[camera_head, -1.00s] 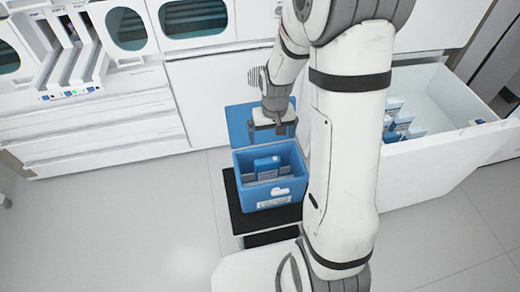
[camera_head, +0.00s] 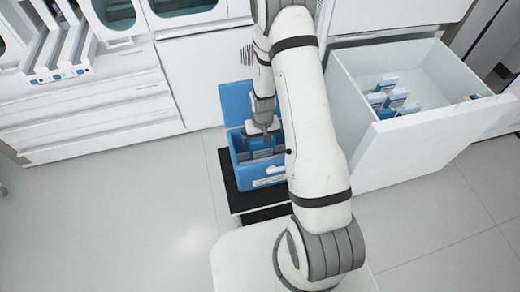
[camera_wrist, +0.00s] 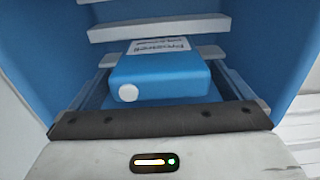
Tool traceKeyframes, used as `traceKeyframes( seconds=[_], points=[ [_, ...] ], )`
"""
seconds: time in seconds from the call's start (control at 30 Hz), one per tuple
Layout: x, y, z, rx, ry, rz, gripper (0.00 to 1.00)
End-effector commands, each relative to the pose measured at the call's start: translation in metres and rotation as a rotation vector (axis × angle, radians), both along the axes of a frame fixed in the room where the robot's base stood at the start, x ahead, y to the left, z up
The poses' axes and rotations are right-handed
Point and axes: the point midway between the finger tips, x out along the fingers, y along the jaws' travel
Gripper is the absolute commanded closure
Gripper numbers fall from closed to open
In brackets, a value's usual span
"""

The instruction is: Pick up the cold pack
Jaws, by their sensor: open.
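The cold pack (camera_wrist: 165,75) is a blue block with a white printed label and a round white cap in the wrist view. It is inside the open blue cooler box (camera_head: 268,177), whose walls rise on both sides in the wrist view (camera_wrist: 40,45). My gripper (camera_head: 265,143) is open and points down into the box. In the wrist view its grey fingers stand left and right of the pack. Whether they touch it I cannot tell. In the head view my gripper and arm hide most of the pack.
The box stands on a black platform (camera_head: 229,187), its blue lid (camera_head: 235,100) raised at the back. An open white drawer (camera_head: 425,145) at right holds several blue-and-white packs (camera_head: 393,98). White cabinets (camera_head: 90,105) line the back left. The floor at left is clear.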

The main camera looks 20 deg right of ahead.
Motion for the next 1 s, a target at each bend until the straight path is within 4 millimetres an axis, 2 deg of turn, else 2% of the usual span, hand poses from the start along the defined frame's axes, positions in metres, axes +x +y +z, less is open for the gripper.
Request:
traceKeyframes(
  seconds=[0.13, 0.4, 0.9, 1.0],
  points=[
    [0.000, -0.001, -0.015, 0.000, 0.001, -0.001, 0.00],
    [0.000, -0.001, -0.018, 0.000, -0.001, -0.001, 0.00],
    [0.000, -0.001, -0.018, 0.000, -0.001, -0.002, 0.40],
    [0.000, -0.001, -0.017, 0.000, -0.001, -0.003, 0.41]
  ],
)
